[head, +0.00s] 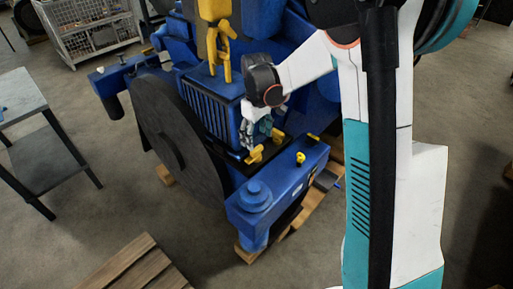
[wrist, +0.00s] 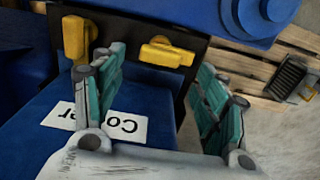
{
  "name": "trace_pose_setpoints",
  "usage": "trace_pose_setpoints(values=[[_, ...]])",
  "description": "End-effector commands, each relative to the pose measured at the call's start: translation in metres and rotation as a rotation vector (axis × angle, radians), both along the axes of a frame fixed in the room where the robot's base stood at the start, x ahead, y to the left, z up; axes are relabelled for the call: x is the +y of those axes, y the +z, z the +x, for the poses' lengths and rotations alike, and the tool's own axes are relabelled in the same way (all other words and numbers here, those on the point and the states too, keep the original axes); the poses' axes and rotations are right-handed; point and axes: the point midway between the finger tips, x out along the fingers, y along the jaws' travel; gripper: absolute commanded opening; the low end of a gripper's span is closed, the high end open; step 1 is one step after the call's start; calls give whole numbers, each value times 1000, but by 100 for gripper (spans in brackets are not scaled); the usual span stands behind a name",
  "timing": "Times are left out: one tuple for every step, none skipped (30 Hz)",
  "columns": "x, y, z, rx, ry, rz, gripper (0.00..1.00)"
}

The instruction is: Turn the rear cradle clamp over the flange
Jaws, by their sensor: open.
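Two yellow clamps show in the wrist view, on a dark flange edge beside a blue block. One clamp (wrist: 167,52) lies across the dark flange (wrist: 135,25), ahead of the gap between my fingers. The other clamp (wrist: 76,40) stands at the left, partly behind my left finger. In the head view, yellow clamps (head: 255,154) and (head: 278,137) sit close by my gripper (head: 262,132). I cannot tell which is the rear cradle clamp. My gripper, with teal fingers, is open and empty in the wrist view (wrist: 160,90), apart from both clamps.
The blue block carries a white label (wrist: 95,122), upside down. A blue engine with a large dark flywheel (head: 175,140) fills the middle. More yellow pieces (head: 300,158) sit on the blue end beam (head: 275,195). A wooden pallet lies below, and a grey table (head: 18,95) stands left.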

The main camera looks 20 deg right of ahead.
Motion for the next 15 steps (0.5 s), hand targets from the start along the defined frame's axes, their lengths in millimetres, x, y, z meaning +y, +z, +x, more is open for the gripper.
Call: trace_pose_setpoints(values=[[0,-11,0,0,0,0,67],[0,-17,0,0,0,0,67],[0,-23,0,0,0,0,67],[0,-28,0,0,0,0,67],[0,-32,0,0,0,0,67],[0,-37,0,0,0,0,67],[0,-40,0,0,0,0,67],[0,-43,0,0,0,0,67],[0,-47,0,0,0,0,67],[0,-49,0,0,0,0,67],[0,-50,0,0,0,0,67],[0,-52,0,0,0,0,67],[0,-53,0,0,0,0,67],[0,-54,0,0,0,0,67],[0,-54,0,0,0,0,67]])
